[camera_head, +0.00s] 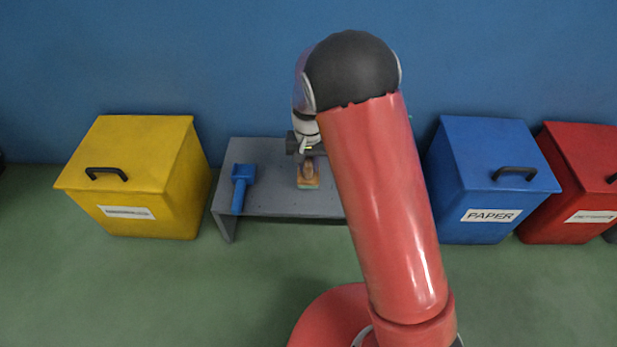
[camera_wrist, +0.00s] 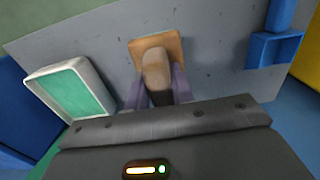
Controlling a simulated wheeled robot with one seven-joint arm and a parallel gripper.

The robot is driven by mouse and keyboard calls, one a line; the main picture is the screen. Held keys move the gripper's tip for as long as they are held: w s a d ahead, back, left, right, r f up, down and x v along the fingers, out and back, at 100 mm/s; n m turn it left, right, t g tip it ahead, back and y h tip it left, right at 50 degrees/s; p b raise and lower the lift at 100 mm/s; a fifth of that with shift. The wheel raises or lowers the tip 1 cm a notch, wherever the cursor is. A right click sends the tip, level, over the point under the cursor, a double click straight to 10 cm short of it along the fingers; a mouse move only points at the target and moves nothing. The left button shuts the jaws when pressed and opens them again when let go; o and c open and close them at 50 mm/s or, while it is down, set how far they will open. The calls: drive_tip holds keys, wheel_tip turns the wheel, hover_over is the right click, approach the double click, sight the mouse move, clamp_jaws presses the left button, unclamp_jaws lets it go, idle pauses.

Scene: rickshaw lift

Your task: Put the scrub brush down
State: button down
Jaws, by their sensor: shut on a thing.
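The scrub brush (camera_head: 307,177) has a tan wooden block with a rounded knob on top and a greenish lower edge. My gripper (camera_head: 308,153) is above it in the head view. In the wrist view, the fingers of my gripper (camera_wrist: 158,88) are closed on both sides of the knob of the brush (camera_wrist: 155,62). The brush is upright over the grey bench (camera_head: 270,207), at or very close to its top. I cannot tell whether its underside touches the bench.
A blue scoop-like tool (camera_head: 243,181) lies at the bench's left. A pale tray with a green inside (camera_wrist: 72,92) lies on the bench, hidden by my arm in the head view. A yellow bin (camera_head: 145,175) stands left; blue (camera_head: 490,180) and red (camera_head: 585,180) bins stand right.

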sight(309, 176)
drive_tip(key=shift+f+b, duration=0.4)
drive_tip(key=shift+f, duration=2.3)
drive_tip(key=shift+f, duration=0.2)
drive_tip(key=c, duration=1.2)
unclamp_jaws()
drive_tip(key=shift+r, duration=0.1)
wheel_tip(309, 176, up, 12)
drive_tip(key=shift+r+p, duration=0.2)
drive_tip(key=shift+p, duration=0.8)
